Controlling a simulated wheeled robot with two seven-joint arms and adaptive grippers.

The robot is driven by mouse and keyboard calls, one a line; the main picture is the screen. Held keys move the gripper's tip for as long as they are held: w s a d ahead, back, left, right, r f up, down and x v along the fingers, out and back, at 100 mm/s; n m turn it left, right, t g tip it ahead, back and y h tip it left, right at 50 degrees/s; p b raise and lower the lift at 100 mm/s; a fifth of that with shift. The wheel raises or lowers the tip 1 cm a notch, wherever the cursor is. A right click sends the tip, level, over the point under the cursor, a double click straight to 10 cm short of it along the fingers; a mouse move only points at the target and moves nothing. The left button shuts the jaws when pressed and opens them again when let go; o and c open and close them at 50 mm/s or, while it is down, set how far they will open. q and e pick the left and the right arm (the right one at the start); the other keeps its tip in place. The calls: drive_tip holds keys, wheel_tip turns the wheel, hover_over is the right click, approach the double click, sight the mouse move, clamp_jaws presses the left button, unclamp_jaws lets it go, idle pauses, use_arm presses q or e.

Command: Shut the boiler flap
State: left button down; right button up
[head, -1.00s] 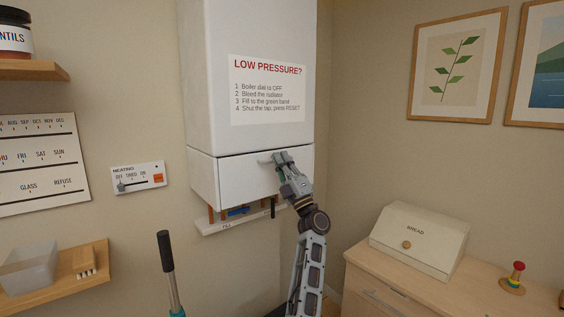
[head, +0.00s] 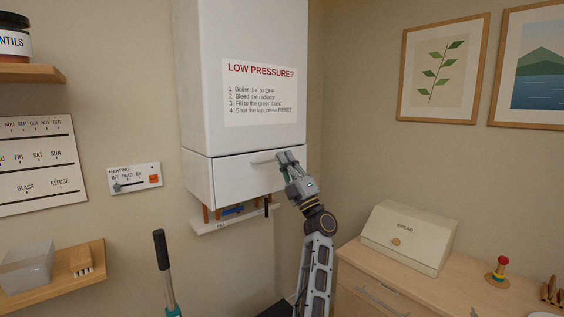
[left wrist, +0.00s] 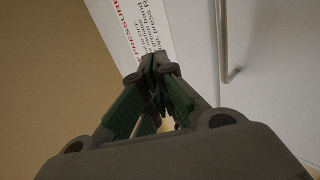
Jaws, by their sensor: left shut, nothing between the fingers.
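The boiler flap (head: 235,179) is the white panel at the bottom front of the white boiler (head: 240,35). It hangs upright and looks about in line with the body above, but I cannot tell if it is fully shut. Its bar handle (head: 262,161) lies near its top edge and shows in the left wrist view (left wrist: 227,45). My left gripper (head: 287,158) is at the flap's upper right, beside the handle's right end, fingers shut and empty. In the left wrist view the fingertips (left wrist: 155,68) are apart from the handle. My right gripper is out of view.
Pipes, a blue valve (head: 232,211) and a white ledge (head: 235,220) are under the boiler. A heating panel (head: 135,178) is on the wall to the left. A bread box (head: 410,237) stands on a wooden cabinet (head: 365,262) to the right. A dark-handled pole (head: 163,260) rises in front.

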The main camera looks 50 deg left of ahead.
use_arm(q)
drive_tip(key=d+r, duration=0.1)
drive_tip(key=d, duration=0.7)
drive_tip(key=shift+s+r+g+b, duration=0.3)
drive_tip(key=shift+r, duration=0.05)
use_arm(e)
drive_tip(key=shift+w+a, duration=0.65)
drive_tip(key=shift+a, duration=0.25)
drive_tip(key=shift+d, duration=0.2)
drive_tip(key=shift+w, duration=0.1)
